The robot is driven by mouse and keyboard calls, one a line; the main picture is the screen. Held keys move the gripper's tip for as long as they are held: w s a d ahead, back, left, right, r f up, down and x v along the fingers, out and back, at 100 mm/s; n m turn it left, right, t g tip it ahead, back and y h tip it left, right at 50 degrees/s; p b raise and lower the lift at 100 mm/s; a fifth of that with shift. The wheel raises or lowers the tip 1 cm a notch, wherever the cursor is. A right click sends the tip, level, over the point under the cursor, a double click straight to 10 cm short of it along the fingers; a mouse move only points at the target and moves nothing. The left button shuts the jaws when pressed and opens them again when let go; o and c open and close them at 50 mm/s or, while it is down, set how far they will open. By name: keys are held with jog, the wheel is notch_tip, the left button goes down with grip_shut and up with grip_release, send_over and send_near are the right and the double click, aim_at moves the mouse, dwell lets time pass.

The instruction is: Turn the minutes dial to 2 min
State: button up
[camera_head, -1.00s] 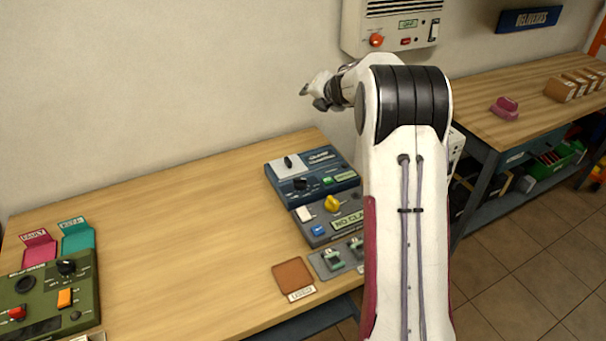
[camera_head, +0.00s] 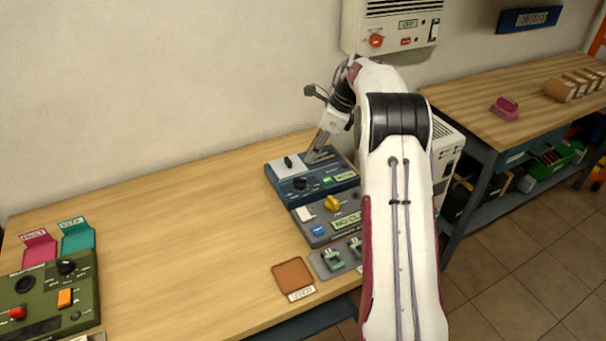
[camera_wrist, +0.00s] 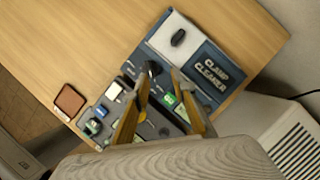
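A dark blue box labelled CLAMP CLEANER (camera_wrist: 210,75) lies on the wooden table. It carries a black dial (camera_head: 300,183), which also shows in the wrist view (camera_wrist: 152,68); its scale is too small to read. My gripper (camera_head: 312,157) points down over the back part of this box. In the wrist view my gripper (camera_wrist: 161,78) has its two fingers apart, with nothing held between them. The black dial is just beyond the left fingertip, and the fingers appear above the panel. I cannot tell the dial's setting.
The blue box also has a white plate with a black knob (camera_head: 288,162) and a green button (camera_wrist: 170,98). A grey box with a yellow knob (camera_head: 332,203) adjoins it. A green panel (camera_head: 45,295) stands far left. The table's middle is clear.

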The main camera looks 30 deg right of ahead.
aim_at(300, 179)
jog(key=shift+s+a+f+n+g, duration=0.1)
jog(key=shift+s+a+n+g, duration=0.15)
jog(key=shift+s+n, duration=0.2)
jog(key=shift+s+a+n+g, duration=0.15)
jog(key=shift+s+a+n, duration=0.05)
jog(key=shift+s+n, duration=0.2)
jog(key=shift+x, duration=3.9)
jog(key=shift+a, duration=0.1)
grip_shut()
